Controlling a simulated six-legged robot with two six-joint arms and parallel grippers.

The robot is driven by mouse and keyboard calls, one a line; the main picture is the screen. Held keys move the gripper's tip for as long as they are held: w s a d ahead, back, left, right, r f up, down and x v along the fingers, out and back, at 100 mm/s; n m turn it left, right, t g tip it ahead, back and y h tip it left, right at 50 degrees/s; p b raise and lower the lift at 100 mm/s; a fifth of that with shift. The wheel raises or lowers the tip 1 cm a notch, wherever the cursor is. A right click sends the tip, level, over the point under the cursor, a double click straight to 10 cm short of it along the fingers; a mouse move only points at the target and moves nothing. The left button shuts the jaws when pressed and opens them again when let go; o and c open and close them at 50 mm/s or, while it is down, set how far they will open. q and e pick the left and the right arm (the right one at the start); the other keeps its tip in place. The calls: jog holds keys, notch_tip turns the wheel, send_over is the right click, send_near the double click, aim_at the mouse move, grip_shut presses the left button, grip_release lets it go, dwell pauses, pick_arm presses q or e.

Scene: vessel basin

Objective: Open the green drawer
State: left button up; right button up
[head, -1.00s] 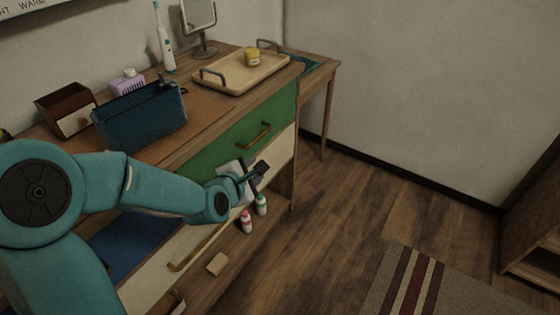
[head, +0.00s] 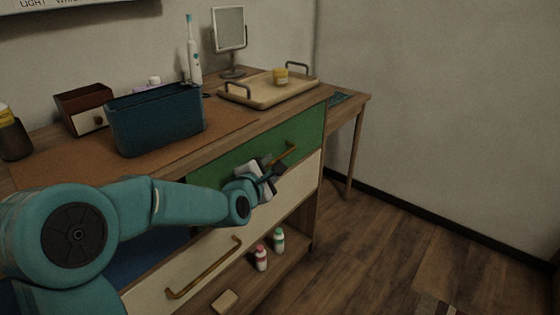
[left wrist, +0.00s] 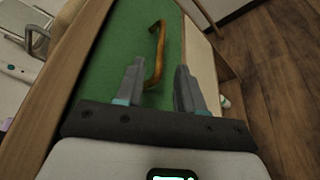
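The green drawer (head: 314,124) is in the top row of the wooden dresser, and its front looks flush. Its brass bar handle (head: 290,149) is partly covered by my left gripper (head: 278,170) in the head view. In the left wrist view the green drawer front (left wrist: 120,60) fills the middle, and the handle (left wrist: 158,50) stands ahead of the fingers. My left gripper (left wrist: 161,80) is open, with its fingertips apart; the handle's near end lies close to the left finger. I cannot tell whether they touch. My right gripper is not in view.
A cream drawer (head: 212,268) with a brass handle lies below. The dresser top holds a tan tray (head: 262,96), a blue bin (head: 150,120) and a mirror (head: 229,30). Two small bottles (head: 261,258) stand on the lower shelf.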

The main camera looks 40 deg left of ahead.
aim_at(280, 158)
pick_arm(q)
jog(key=x, duration=0.7)
jog(key=shift+w+f, duration=0.1)
jog(key=shift+w, duration=0.3)
grip_shut()
